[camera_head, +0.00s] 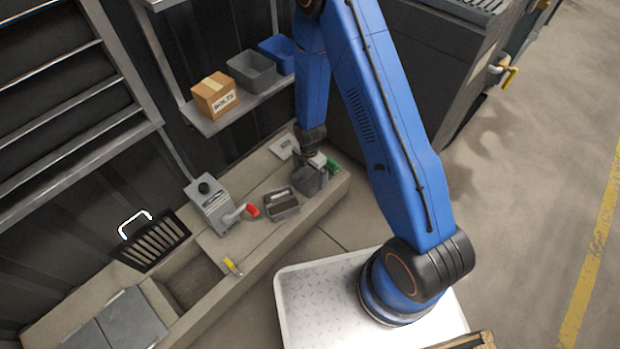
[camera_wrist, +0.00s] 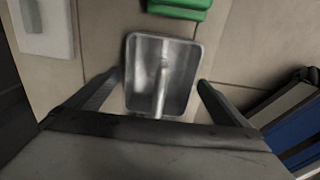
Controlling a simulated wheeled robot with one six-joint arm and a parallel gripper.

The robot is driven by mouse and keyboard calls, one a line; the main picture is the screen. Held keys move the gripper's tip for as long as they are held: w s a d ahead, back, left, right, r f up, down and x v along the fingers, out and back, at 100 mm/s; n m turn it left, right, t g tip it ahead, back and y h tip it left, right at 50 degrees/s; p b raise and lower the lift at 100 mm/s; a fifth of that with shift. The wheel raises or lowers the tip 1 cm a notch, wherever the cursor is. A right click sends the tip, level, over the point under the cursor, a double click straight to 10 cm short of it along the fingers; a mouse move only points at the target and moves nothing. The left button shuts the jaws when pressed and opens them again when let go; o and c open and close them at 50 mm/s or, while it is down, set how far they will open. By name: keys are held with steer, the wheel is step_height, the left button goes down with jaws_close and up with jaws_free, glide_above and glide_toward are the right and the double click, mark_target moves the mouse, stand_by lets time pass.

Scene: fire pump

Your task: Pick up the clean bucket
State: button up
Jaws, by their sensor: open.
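A grey metal bucket (camera_wrist: 136,82) with a bar handle across its opening lies between my fingers in the wrist view. Its inside looks bare and clean. My gripper (camera_wrist: 155,90) is open, with one finger on each side of the bucket and small gaps showing. In the head view my gripper (camera_head: 312,160) points down at the far right end of the ledge and partly hides what is under it. A second grey bucket (camera_head: 282,205) with a handle stands to its left; its inside looks darker.
A green object (camera_head: 332,166) lies close to the bucket, also at the top of the wrist view (camera_wrist: 180,6). A pale plate (camera_head: 284,147) lies behind. A grey box with a red-tipped lever (camera_head: 212,205) stands left. A shelf with bins (camera_head: 250,72) is above.

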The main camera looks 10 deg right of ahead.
steer(key=shift+f, duration=0.95)
steer(key=shift+c, duration=0.6)
steer(key=c, duration=1.1)
steer(key=shift+r, duration=0.15)
step_height(320, 180, up, 10)
steer(key=shift+f, duration=0.1)
